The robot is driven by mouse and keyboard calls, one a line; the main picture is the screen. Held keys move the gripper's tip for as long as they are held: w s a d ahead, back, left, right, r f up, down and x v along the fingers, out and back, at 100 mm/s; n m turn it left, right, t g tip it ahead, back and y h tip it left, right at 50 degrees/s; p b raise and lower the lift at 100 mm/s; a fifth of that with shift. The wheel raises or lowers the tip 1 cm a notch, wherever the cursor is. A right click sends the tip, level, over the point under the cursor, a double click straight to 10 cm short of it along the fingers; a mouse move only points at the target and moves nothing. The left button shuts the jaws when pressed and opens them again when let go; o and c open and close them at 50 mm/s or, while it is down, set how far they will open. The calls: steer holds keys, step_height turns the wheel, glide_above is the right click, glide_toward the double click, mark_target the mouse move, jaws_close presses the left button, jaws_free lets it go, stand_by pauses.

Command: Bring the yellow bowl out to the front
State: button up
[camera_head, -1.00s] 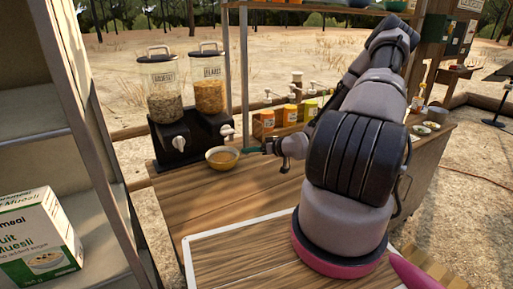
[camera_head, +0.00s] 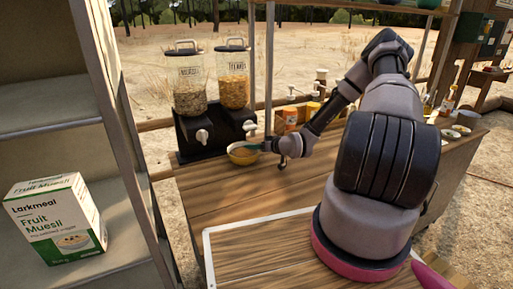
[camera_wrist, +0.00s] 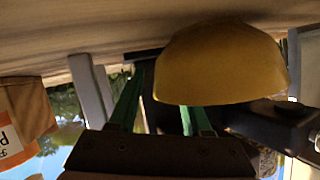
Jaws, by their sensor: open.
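The yellow bowl (camera_head: 243,158) sits upright on the wooden counter (camera_head: 225,190), just in front of the cereal dispensers. My gripper (camera_head: 258,146) is at the bowl's right rim, its green fingers pointing left. In the wrist view, which is upside down, the bowl (camera_wrist: 222,68) fills the upper right, close to my gripper (camera_wrist: 160,95). The fingers are apart. One finger shows beside the bowl; the other's tip is hidden behind the bowl's wall. I cannot tell whether they touch it.
Two cereal dispensers (camera_head: 211,85) on a black base stand right behind the bowl. A shelf with a muesli box (camera_head: 57,220) is at left. The counter front, with a white-edged panel (camera_head: 206,240), is clear.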

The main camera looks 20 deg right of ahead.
jaws_close()
steer(key=shift+s+d, duration=0.6)
steer(key=shift+s, duration=2.3)
steer(key=shift+s+d, duration=0.55)
steer(key=shift+s, duration=2.35)
steer(key=shift+s+d, duration=0.6)
steer(key=shift+s, duration=2.3)
steer(key=shift+o, duration=0.2)
jaws_free()
